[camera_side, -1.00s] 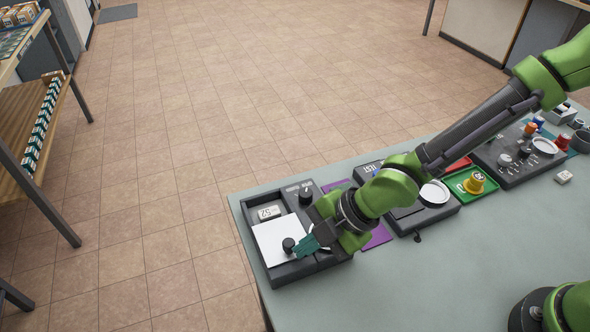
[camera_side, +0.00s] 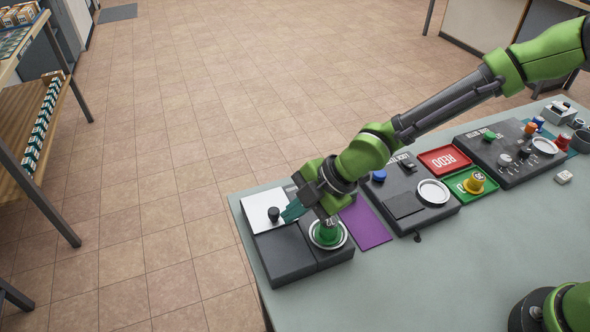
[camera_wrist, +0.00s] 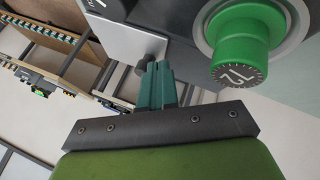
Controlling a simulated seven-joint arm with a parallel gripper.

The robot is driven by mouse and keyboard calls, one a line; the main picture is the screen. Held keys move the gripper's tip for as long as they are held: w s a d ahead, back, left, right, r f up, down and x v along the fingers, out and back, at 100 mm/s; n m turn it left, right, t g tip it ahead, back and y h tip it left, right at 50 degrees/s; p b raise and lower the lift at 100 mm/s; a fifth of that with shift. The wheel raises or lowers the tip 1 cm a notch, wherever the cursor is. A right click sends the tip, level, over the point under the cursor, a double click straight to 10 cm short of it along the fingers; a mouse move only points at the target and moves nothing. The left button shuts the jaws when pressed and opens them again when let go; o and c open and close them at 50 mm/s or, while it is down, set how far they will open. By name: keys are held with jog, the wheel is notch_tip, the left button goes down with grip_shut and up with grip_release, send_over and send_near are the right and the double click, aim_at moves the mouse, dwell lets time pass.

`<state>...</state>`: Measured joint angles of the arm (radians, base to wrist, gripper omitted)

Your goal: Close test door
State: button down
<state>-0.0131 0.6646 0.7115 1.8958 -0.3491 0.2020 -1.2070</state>
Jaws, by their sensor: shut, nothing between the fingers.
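The test door looks to be the white sliding panel (camera_side: 257,204) with a black knob (camera_side: 274,214), lying over the back left part of the dark station (camera_side: 283,258) nearest the table's left end. The panel also shows in the wrist view (camera_wrist: 128,42). The station's front left part is a bare dark surface. My gripper (camera_side: 291,211) is shut and empty, its teal fingertips just right of the knob; I cannot tell if they touch it. In the wrist view the fingertips (camera_wrist: 155,68) overlap the knob (camera_wrist: 147,63).
A green numbered cylinder (camera_wrist: 240,45) stands in a round white dish (camera_side: 342,243) beside my gripper. A purple mat (camera_side: 365,222) lies to the right, then another dark station (camera_side: 405,205), a red REDO tray (camera_side: 445,160) and a green tray (camera_side: 484,184). The front table is mostly clear.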

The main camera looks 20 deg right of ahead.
jog(key=s, duration=0.1)
jog(key=s+d, duration=0.1)
jog(key=s, duration=0.1)
jog(key=shift+s+d+r, duration=0.15)
jog(key=shift+s+d, duration=0.05)
jog(key=v, duration=1)
jog(key=s+d+f+m+g+h, duration=0.1)
jog(key=d+f+m+h, duration=0.15)
jog(key=d+m, duration=0.5)
jog(key=s+d+f+m+h, duration=0.1)
jog(key=s+d+m+h, duration=0.15)
jog(key=d+m, duration=0.5)
jog(key=s+d+r+m+t, duration=0.2)
jog(key=s+d+r+m, duration=0.1)
jog(key=r+m, duration=0.2)
jog(key=s+d+r+m+t, duration=0.3)
jog(key=r+m, duration=0.3)
jog(key=r, duration=0.3)
jog(key=shift+d, duration=0.8)
